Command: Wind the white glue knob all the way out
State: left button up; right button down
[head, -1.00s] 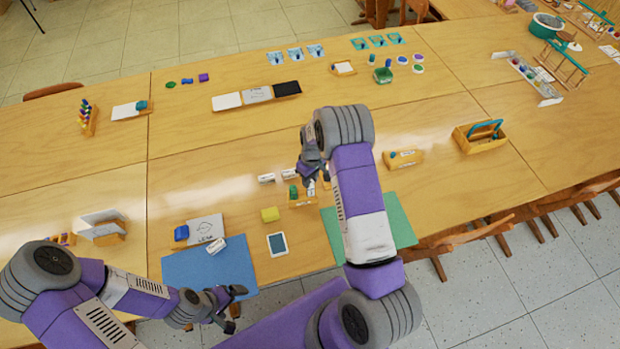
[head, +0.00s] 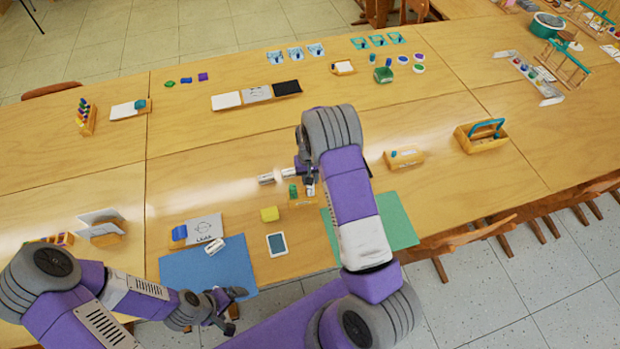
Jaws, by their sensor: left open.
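Two small white cylinders that look like glue sticks lie at the table's middle: one (head: 266,179) at the left, the other (head: 288,172) right beside my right gripper. I cannot make out a knob on either. My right gripper (head: 303,176) is partly hidden by its own arm. Its fingers are too small to show whether they are open or touch the nearer cylinder. My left gripper (head: 240,301) is open and empty, low over the front edge of the blue mat (head: 190,272).
A small wooden holder (head: 296,203) with a green item stands just below my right gripper. Bare table lies left of the cylinders.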

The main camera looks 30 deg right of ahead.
jog(key=m, duration=0.4)
jog(key=shift+f+m, duration=0.1)
jog(key=shift+m, duration=0.2)
jog(key=m+g, duration=0.1)
jog(key=m, duration=0.4)
jog(key=shift+h, duration=0.4)
jog(key=m, duration=0.9)
jog(key=shift+m+g, duration=0.3)
jog(key=shift+g, duration=0.1)
jog(key=c, duration=0.9)
grip_release()
jog(key=shift+o, duration=0.2)
